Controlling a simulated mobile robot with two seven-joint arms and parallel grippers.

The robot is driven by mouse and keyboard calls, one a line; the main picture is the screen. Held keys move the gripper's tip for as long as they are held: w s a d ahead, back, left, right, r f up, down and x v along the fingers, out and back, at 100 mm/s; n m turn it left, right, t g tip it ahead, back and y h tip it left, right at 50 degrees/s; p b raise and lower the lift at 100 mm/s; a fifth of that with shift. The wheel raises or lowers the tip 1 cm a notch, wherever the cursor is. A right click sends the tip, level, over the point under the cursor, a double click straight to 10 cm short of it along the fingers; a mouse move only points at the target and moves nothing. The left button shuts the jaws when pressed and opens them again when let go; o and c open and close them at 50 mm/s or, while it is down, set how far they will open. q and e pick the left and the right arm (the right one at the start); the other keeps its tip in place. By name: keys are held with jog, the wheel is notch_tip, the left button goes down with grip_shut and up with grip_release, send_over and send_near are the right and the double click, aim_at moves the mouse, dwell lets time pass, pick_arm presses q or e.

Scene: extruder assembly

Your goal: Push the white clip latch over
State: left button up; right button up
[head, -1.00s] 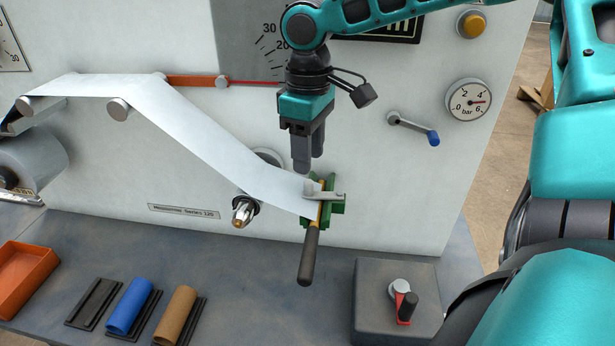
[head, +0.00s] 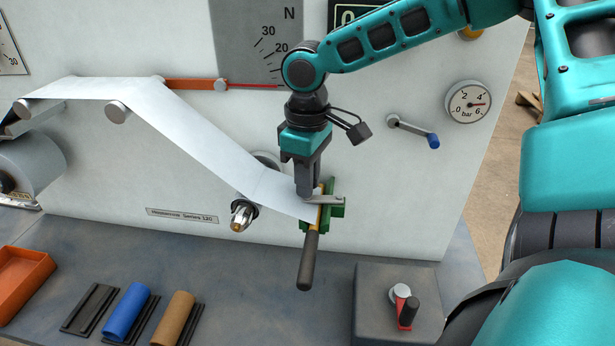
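The clip is a green block (head: 337,211) on the machine's front panel, at the lower end of the white web (head: 225,150). A pale grey-white latch (head: 328,199) lies across it, roughly level. A dark-handled lever (head: 309,262) with an orange upper part hangs down at the clip. My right gripper (head: 306,194) points down, its fingers together with nothing seen between them. Its tips are at the latch's left end, over the web's edge, and hide that end. They look to be touching it, but I cannot be sure. My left gripper is not in view.
A roller with a brass tip (head: 242,214) sticks out left of the clip. A blue-tipped crank (head: 414,131) and a pressure gauge (head: 468,102) are to the right. A grey box with a red lever (head: 405,306) stands below right. Blue (head: 126,310) and brown (head: 174,318) rolls lie at the lower left.

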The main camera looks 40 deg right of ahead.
grip_shut()
jog(key=shift+r, duration=0.1)
